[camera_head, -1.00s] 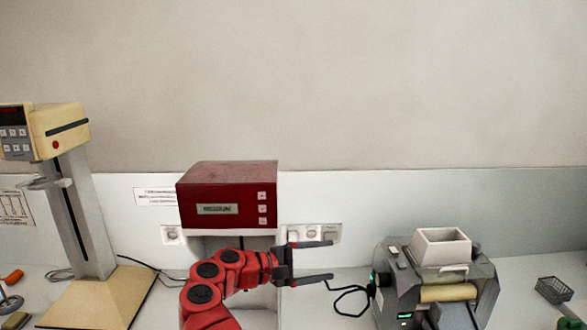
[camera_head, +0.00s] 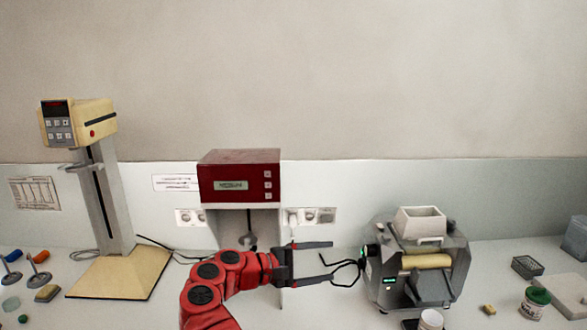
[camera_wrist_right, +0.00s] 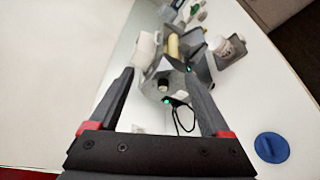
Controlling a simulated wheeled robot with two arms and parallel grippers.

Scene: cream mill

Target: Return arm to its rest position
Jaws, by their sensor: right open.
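My right arm is red and rises from the bottom of the head view. Its gripper (camera_head: 331,262) is open and empty, with its two dark fingers apart and pointing right. It is in front of the lower right side of the red-topped machine (camera_head: 238,178) and left of the grey mill (camera_head: 415,262). In the right wrist view the open fingers (camera_wrist_right: 163,85) show with nothing between them but the background mill (camera_wrist_right: 172,62) and its black cord. My left gripper is in no view.
A beige stand mixer (camera_head: 85,125) stands at the left. A wire basket (camera_head: 527,267) and a green-lidded jar (camera_head: 534,302) lie at the right. A white cup (camera_head: 431,320) is at the front. A blue round lid (camera_wrist_right: 272,147) shows in the wrist view. Bench lies clear between mixer and arm.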

